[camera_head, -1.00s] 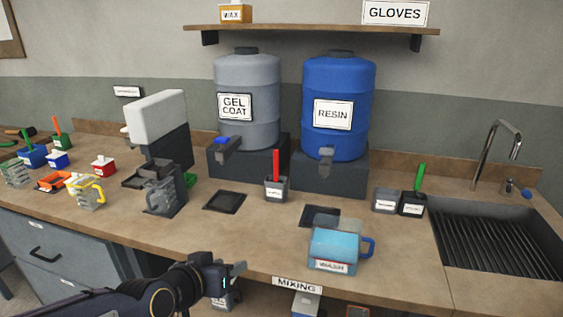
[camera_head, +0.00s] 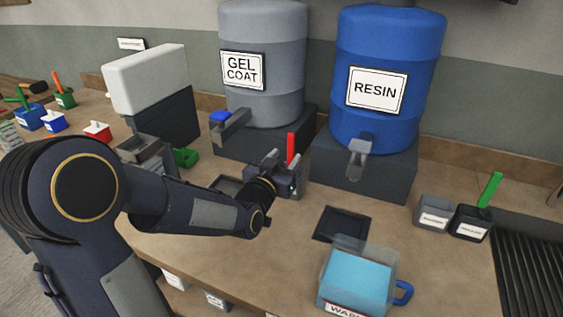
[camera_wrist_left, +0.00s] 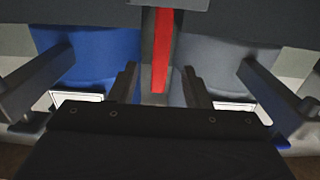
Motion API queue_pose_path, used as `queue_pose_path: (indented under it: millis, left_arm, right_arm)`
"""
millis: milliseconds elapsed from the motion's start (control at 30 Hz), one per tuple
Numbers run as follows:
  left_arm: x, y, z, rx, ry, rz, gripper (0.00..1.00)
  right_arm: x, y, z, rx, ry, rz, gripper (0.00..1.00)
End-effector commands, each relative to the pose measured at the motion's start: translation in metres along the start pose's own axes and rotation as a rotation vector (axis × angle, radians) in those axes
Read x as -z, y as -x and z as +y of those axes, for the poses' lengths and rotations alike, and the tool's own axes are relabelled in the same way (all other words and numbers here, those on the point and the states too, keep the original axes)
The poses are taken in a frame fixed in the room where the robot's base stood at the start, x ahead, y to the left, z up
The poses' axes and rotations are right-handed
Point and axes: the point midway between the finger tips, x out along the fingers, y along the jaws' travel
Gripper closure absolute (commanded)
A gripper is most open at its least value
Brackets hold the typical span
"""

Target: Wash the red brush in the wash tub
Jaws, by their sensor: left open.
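The red brush (camera_head: 291,148) stands upright in its small grey holder (camera_head: 301,176), in front of the gel coat drum. My left gripper (camera_head: 284,172) is open at the brush, and its body hides much of the holder. In the left wrist view the red handle (camera_wrist_left: 160,65) runs between the two fingers of my left gripper (camera_wrist_left: 162,88), with a gap showing on either side. The wash tub (camera_head: 355,285) is a clear jug of light blue liquid with a blue handle, at the front of the bench. My right gripper is not in view.
The blue resin drum (camera_head: 385,85) and grey gel coat drum (camera_head: 262,65) stand behind, with taps jutting forward. A dark square pad (camera_head: 342,224) lies behind the tub. Two small cups, one holding a green brush (camera_head: 489,190), stand right, near the sink (camera_head: 525,265).

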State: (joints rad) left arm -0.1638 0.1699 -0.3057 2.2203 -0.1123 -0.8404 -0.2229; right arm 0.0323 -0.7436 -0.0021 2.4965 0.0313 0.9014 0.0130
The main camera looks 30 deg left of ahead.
Motion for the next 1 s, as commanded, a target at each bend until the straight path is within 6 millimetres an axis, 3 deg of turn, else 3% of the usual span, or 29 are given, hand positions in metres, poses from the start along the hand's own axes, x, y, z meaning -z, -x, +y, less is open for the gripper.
queue_pose_path:
  millis: [100,300,667,1000]
  left_arm:
    - [0.000,-0.020,0.000,-0.001,-0.001,-0.003,0.56]
    - [0.000,-0.042,0.000,0.000,0.000,-0.003,0.56]
    - [-0.001,-0.048,0.000,0.000,0.001,-0.002,0.56]
    - [0.000,-0.048,0.000,0.000,0.001,-0.002,0.98]
  right_arm:
    - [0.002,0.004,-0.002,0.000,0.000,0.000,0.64]
    - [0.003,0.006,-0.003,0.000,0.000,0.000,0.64]
    - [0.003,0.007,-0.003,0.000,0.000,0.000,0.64]
    - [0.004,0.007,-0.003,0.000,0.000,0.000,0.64]
